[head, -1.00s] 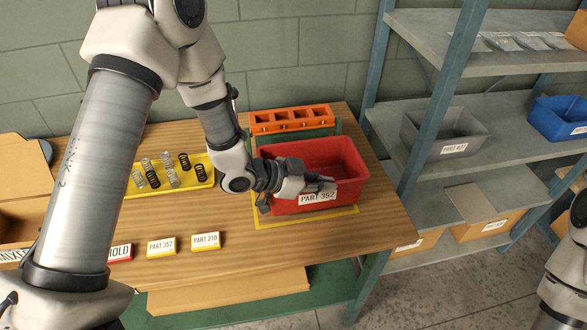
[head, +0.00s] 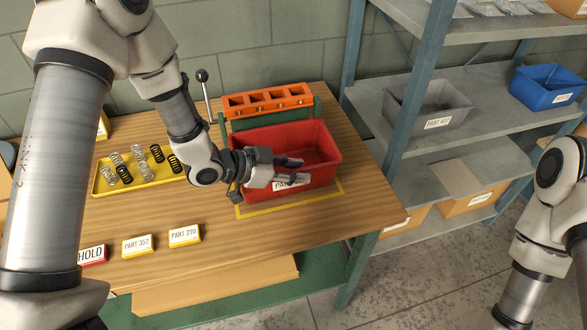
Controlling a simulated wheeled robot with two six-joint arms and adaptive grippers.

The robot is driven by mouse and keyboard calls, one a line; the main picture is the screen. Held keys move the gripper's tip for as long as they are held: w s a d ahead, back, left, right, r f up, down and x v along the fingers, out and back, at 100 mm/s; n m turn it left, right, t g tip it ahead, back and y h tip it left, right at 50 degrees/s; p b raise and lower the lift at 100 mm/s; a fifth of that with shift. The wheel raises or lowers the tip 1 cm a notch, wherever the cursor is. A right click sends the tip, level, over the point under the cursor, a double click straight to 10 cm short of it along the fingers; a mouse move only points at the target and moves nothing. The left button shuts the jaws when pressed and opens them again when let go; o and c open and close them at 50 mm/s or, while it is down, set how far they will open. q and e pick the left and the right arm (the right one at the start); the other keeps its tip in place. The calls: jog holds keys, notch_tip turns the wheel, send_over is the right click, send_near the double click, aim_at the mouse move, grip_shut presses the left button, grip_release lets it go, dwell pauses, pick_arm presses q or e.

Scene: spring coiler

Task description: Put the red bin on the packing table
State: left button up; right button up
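The red bin (head: 318,137), with a white part label on its front, sits on the wooden packing table (head: 215,222). It stands within a yellow outline marked on the tabletop. My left gripper (head: 290,170) is at the bin's front wall. Its fingers are spread, the upper one over the rim and the lower one in front of the label, which it partly covers. Whether either finger touches the wall is unclear. My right arm shows at the right edge, but its gripper is out of frame.
An orange slotted rack (head: 267,100) stands right behind the bin. A yellow tray (head: 133,183) of springs lies left. Label blocks (head: 185,235) line the front. The shelf unit (head: 395,145) to the right holds a grey bin (head: 430,106) and a blue bin (head: 548,87).

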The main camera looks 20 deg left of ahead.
pick_arm(q)
jog(key=v, duration=1.2)
jog(key=shift+p, duration=0.35)
